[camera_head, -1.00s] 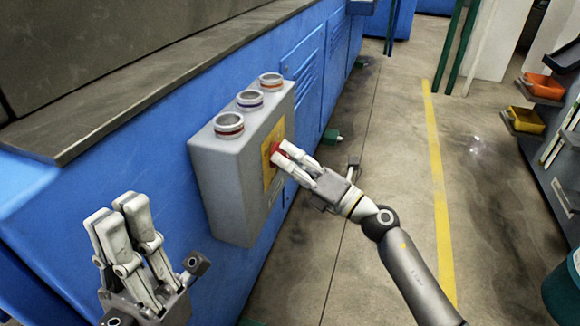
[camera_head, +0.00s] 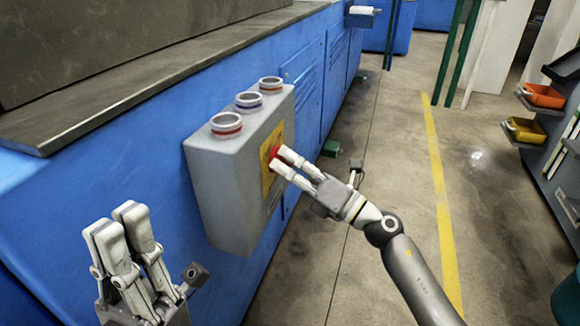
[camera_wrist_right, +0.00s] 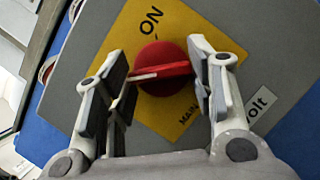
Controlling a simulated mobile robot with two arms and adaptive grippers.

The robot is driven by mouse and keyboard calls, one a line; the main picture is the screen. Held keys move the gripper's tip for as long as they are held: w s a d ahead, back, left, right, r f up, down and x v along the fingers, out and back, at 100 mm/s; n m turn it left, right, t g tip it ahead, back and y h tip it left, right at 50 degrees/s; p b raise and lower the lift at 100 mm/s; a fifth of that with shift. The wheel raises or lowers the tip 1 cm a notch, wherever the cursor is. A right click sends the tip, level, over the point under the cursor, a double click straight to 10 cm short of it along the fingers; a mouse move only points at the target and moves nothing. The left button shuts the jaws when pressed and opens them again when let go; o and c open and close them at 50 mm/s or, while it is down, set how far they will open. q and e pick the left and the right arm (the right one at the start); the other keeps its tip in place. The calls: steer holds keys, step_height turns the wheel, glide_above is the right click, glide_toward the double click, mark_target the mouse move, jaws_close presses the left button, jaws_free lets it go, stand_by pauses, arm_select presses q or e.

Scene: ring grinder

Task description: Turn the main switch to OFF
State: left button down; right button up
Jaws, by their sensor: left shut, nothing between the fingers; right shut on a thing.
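The main switch is a round red knob with a raised red handle (camera_wrist_right: 165,72), on a yellow plate (camera_wrist_right: 122,50) with "ON" and "MAIN" printed on it. In the head view the red knob (camera_head: 276,152) shows on the right face of a grey box (camera_head: 222,185), partly hidden by my fingers. My right gripper (camera_head: 281,158) is at the knob. In the right wrist view its fingers (camera_wrist_right: 163,77) are on both ends of the handle, shut on it. The handle lies nearly level in that view. My left gripper (camera_head: 112,220) is shut and empty, left of the box.
The grey box is on the side of a blue machine (camera_head: 100,190). Several rings sit on round holders on its top, such as the red-banded one (camera_head: 227,124). Shelves with orange (camera_head: 541,96) and yellow bins (camera_head: 524,130) stand at the right. The floor between is clear.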

steer(key=shift+f, duration=0.2)
steer(key=o, duration=1)
steer(key=shift+r, duration=0.1)
steer(key=v, duration=1.2)
